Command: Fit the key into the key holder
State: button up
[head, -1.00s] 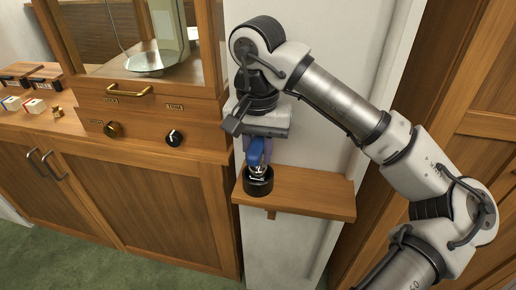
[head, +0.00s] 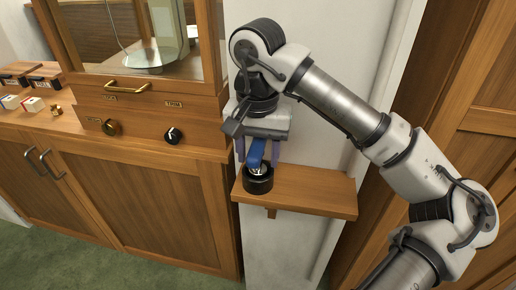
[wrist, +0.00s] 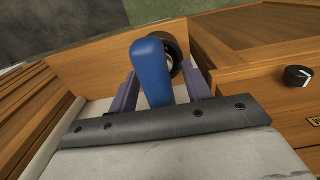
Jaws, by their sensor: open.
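The key (head: 256,152) has a blue handle and a metal lower part. It stands in or on the key holder (head: 258,184), a round black cup on the small wooden shelf; I cannot tell how deep it sits. My gripper (head: 259,157) is open above the holder, with one purple finger on each side of the key's handle. In the wrist view the blue handle (wrist: 151,70) leans across the gap between the fingers of my gripper (wrist: 161,74), with room on both sides. The black holder (wrist: 176,47) shows behind it, partly hidden by the handle.
The wooden shelf (head: 315,192) is bare to the right of the holder. A wooden cabinet (head: 150,142) with knobs and a glass-fronted case stands close on the left. Small boxes and a brass piece (head: 55,110) lie on the counter at far left. A white wall is behind.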

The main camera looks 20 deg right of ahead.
notch_tip(320, 180, up, 14)
dwell(0.6)
jog(key=shift+a, duration=0.1)
